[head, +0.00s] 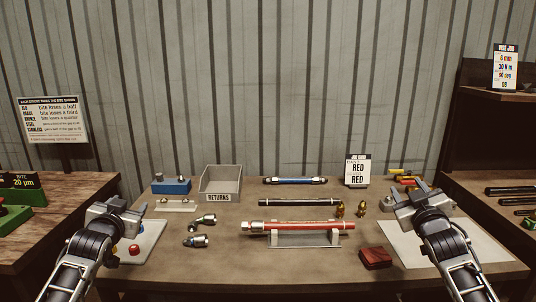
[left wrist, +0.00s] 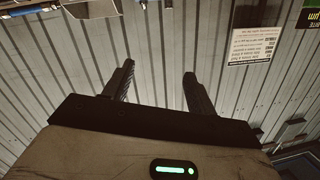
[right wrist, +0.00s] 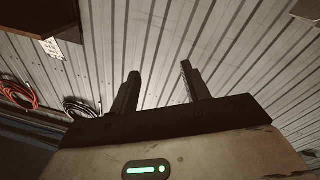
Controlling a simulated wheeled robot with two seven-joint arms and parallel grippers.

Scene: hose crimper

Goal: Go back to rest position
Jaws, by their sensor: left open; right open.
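My left gripper (head: 112,212) is open and empty, raised over the left front part of the table (head: 215,272). In the left wrist view its two fingers (left wrist: 158,85) stand apart with only the wall behind them. My right gripper (head: 418,203) is open and empty, raised over the right side of the table. In the right wrist view its fingers (right wrist: 160,88) stand apart with nothing between them. A red hose (head: 300,227) with metal end fittings lies level on a grey stand (head: 306,241) between the grippers, apart from both.
A grey returns bin (head: 221,182), a blue block (head: 171,186), black and blue hoses (head: 299,202), brass fittings (head: 361,206), loose metal fittings (head: 203,221) and a dark red block (head: 376,257) sit on the table. A job card (head: 357,170) stands behind. A pale mat (head: 445,240) lies at right.

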